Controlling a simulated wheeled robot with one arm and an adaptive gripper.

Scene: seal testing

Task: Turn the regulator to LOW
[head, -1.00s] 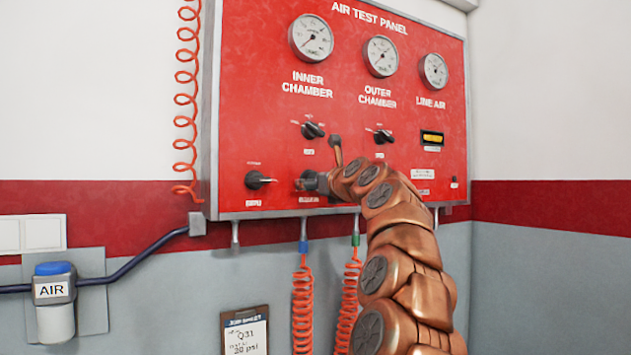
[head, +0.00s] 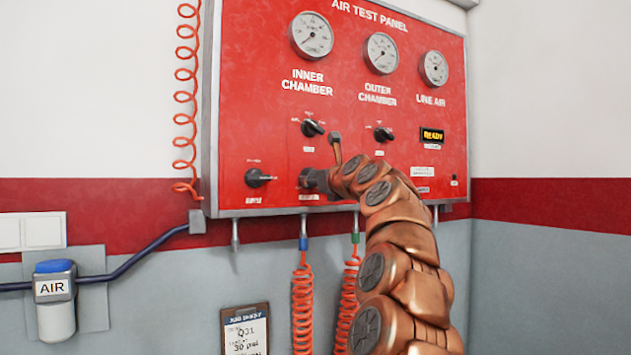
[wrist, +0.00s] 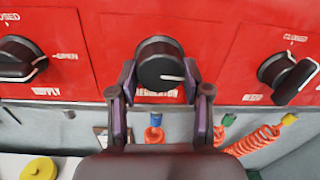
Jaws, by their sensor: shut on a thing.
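The regulator knob (wrist: 160,62) is round and black and sits in the middle of the wrist view, on the lower part of the red panel (head: 270,110). Its white mark points right and slightly down. Its label below is partly covered, and I cannot read a LOW mark. My gripper (wrist: 160,80) is shut on the knob, with one finger at its left side and one at its right. In the head view my gripper (head: 314,181) reaches the panel from the right and hides most of the knob.
The supply knob (wrist: 18,58) is to the left and another black knob (wrist: 286,74) to the right. Orange coiled hoses (head: 302,305) hang below the panel. Gauges (head: 312,36) are above. A clipboard (head: 245,331) hangs on the wall below.

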